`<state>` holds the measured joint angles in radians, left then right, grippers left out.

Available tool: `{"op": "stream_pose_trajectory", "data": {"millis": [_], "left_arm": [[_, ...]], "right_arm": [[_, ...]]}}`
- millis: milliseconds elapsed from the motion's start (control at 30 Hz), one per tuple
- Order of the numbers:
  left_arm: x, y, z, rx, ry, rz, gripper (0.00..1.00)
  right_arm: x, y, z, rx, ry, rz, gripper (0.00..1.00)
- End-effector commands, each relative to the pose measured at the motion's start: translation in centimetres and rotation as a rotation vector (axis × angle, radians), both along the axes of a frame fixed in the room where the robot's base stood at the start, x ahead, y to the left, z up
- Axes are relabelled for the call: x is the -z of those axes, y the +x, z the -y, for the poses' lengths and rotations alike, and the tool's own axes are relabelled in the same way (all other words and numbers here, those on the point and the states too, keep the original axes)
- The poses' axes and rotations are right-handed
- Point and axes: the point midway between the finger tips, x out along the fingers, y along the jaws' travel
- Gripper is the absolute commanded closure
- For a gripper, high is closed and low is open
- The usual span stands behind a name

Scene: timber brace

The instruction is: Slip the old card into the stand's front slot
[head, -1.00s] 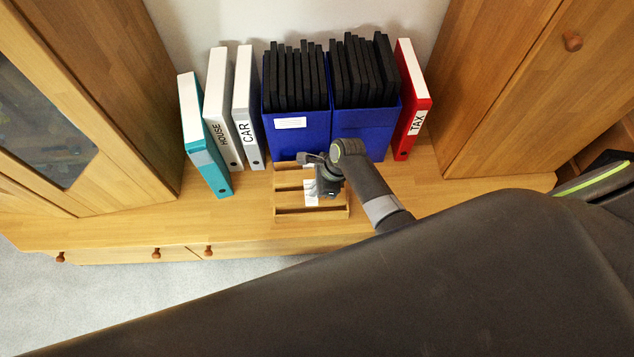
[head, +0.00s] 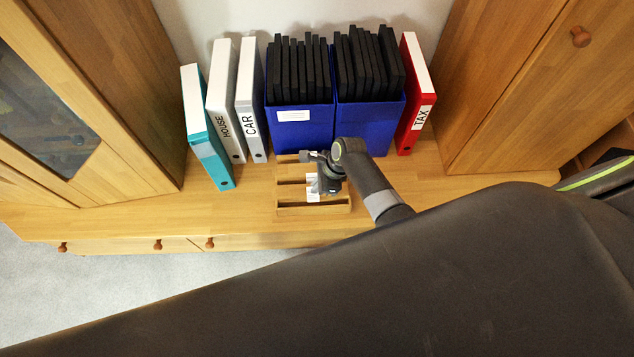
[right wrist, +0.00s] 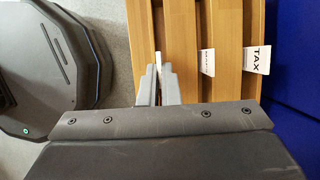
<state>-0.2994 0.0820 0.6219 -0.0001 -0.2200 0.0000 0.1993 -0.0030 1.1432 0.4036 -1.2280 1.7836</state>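The wooden stand (head: 287,211) has several slats with slots between them and sits on the cabinet top before the blue boxes. My right gripper (right wrist: 158,74) is over the stand's front slot. Its fingertips are close together with a thin white card, the old card (right wrist: 158,61), between them, seen almost edge-on. I cannot tell how deep the card sits in the slot. In the head view a white card face (head: 312,187) shows beside the gripper. Two other cards stand in the slots behind, one marked TAX (right wrist: 260,60), the other (right wrist: 208,62) with small print. My left gripper is out of view.
Two blue boxes (head: 305,133) of black folders stand behind the stand. HOUSE (head: 224,110), CAR (head: 250,110) and teal (head: 208,150) binders are to the left, a red TAX binder (head: 412,100) to the right. The cabinet top left of the stand is clear.

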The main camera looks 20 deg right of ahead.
Motion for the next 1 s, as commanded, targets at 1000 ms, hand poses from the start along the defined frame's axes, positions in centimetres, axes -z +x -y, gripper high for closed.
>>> {"op": "stream_pose_trajectory", "data": {"millis": [1000], "left_arm": [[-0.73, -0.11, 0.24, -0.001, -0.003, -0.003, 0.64]], "right_arm": [[-0.09, 0.02, 0.00, 0.000, 0.000, 0.000, 1.00]]}}
